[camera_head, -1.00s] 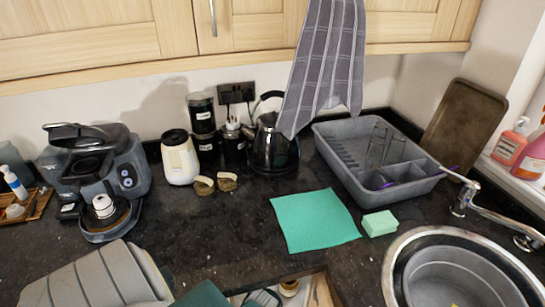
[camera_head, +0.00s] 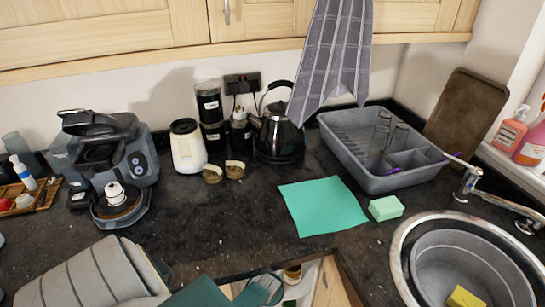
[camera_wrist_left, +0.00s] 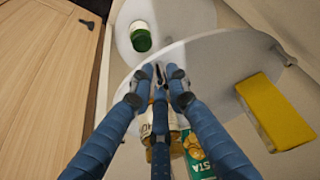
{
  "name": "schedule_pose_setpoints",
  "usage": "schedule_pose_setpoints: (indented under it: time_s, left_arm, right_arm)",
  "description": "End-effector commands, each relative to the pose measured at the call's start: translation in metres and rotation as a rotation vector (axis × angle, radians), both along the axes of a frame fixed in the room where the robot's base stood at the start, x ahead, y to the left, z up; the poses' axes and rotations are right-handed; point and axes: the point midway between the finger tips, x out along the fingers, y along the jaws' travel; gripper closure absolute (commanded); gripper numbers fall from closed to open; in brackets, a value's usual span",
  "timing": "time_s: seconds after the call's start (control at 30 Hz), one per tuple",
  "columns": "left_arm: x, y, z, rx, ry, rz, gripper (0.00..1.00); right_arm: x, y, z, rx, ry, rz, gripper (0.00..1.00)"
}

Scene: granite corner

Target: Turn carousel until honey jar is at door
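In the left wrist view the carousel is a pale round shelf (camera_wrist_left: 215,55) inside a cabinet, with another round tier behind it. A jar with amber contents and a pale label (camera_wrist_left: 178,122) is partly hidden behind my fingers; I cannot tell if it is the honey jar. My left gripper (camera_wrist_left: 158,80) is over the carousel, its fingertips close together near the shelf's edge; contact is unclear. In the head view my left gripper (camera_head: 264,287) is at the cabinet opening, beside a small amber jar (camera_head: 292,273). My right gripper is out of view.
A wooden door (camera_wrist_left: 45,75) stands at left. Above are the dark worktop (camera_head: 235,225), green cloth (camera_head: 322,205) and sink (camera_head: 410,245).

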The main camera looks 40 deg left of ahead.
Motion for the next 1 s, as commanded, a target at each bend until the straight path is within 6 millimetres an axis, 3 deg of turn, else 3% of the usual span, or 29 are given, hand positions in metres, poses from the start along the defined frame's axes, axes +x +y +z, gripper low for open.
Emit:
schedule_pose_setpoints:
  time_s: [0.07, 0.37, 0.57, 0.8, 1.0]
  left_arm:
    - [0.006, 0.004, 0.005, 0.008, -0.014, 0.000, 0.70]
    - [0.002, 0.001, 0.002, 0.003, -0.005, -0.001, 0.70]
    - [0.001, 0.001, 0.015, 0.006, -0.011, 0.000, 0.70]
    - [-0.051, -0.032, 0.012, 0.001, -0.005, 0.000, 0.70]
    - [-0.084, -0.052, 0.012, 0.002, -0.005, 0.000, 0.70]
  right_arm:
    - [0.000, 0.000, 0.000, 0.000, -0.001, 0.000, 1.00]
    - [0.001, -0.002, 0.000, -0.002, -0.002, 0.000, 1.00]
    - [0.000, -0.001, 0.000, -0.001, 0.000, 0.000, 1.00]
    - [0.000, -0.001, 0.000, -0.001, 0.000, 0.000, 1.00]
    - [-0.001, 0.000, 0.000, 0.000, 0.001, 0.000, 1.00]
